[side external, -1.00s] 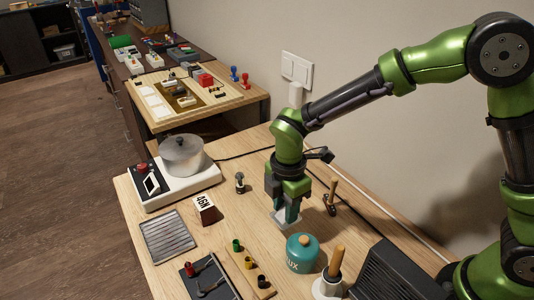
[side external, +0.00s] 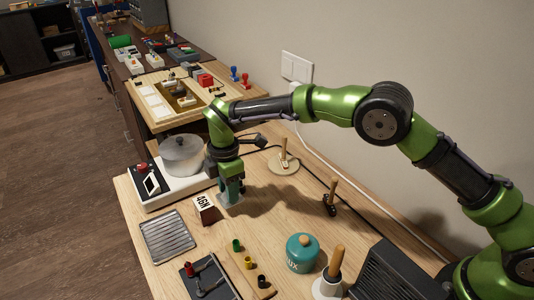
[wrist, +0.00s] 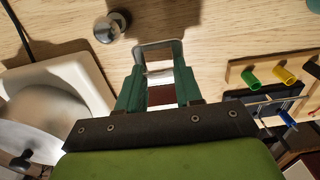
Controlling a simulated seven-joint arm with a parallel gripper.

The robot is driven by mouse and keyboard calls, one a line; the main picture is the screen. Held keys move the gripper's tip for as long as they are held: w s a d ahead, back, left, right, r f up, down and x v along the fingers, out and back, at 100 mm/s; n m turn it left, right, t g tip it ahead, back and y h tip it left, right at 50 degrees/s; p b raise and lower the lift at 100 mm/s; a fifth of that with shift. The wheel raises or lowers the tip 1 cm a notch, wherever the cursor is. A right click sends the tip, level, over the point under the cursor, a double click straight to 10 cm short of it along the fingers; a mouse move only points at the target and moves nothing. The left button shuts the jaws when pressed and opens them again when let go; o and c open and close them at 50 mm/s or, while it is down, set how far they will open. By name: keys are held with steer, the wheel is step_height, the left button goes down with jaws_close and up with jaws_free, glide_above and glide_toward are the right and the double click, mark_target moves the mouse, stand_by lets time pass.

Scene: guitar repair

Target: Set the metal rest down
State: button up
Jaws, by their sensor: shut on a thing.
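My gripper (side external: 230,188) is shut on the metal rest, close to the tabletop between the hot plate and the block marked "46N". In the wrist view the metal rest (wrist: 158,45) shows as a bent silver frame between the green fingertips (wrist: 160,88). In the side view only a pale lower part of the rest (side external: 229,203) shows below the fingers. I cannot tell whether it touches the wooden table (side external: 270,215).
The hot plate (side external: 156,196) with a metal pot (side external: 182,158) stands left of my gripper. The "46N" block (side external: 204,209) is close in front. A small metal knob (wrist: 110,27) stands near the rest. A grooved metal tray (side external: 167,237) lies front left.

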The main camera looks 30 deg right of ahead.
steer(key=shift+w+a, duration=0.15)
steer(key=shift+w, duration=0.15)
steer(key=shift+f, duration=1.75)
steer(key=shift+f, duration=0.15)
steer(key=o, duration=1)
steer(key=shift+o, duration=0.2)
